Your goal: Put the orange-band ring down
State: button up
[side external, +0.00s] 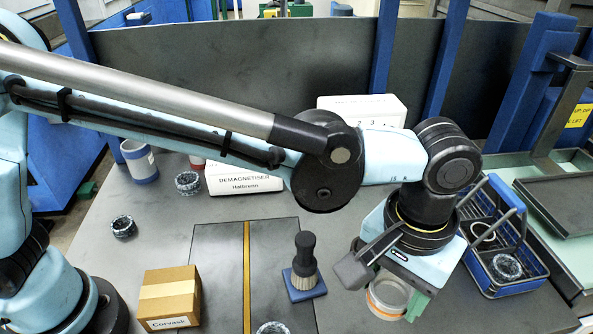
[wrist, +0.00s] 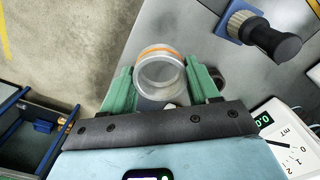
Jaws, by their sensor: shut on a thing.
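The orange-band ring (wrist: 160,75) is a pale metal ring with an orange stripe near its rim. In the wrist view it sits between the two green fingers of my gripper (wrist: 162,88), which is shut on it. In the side view the ring (side external: 387,296) shows below my gripper (side external: 396,299), right of the brush. A green finger shows at its right side; the other finger is hard to make out. I cannot tell whether the ring touches the bench.
A brush on a blue base (side external: 304,270) stands left of the ring. A blue wire basket (side external: 520,287) with rings is at right. A cardboard box (side external: 168,298), a white demagnetiser box (side external: 243,179) and dark rings (side external: 124,227) are further left. The bench's front edge is near.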

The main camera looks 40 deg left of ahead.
jog(key=w+a+n, duration=0.1)
jog(key=w+a, duration=0.3)
jog(key=a, duration=0.4)
jog(key=w+a, duration=0.3)
jog(key=a, duration=0.6)
send_over(301, 209)
jog(key=f, duration=0.6)
jog(key=shift+s+d+f, duration=0.1)
jog(key=shift+d+f, duration=0.15)
jog(key=shift+f, duration=0.05)
jog(key=shift+w+a+f, duration=0.2)
jog(key=shift+a+f, duration=0.05)
jog(key=shift+f, duration=1.9)
jog(key=shift+f, duration=0.15)
jog(key=o, duration=1.3)
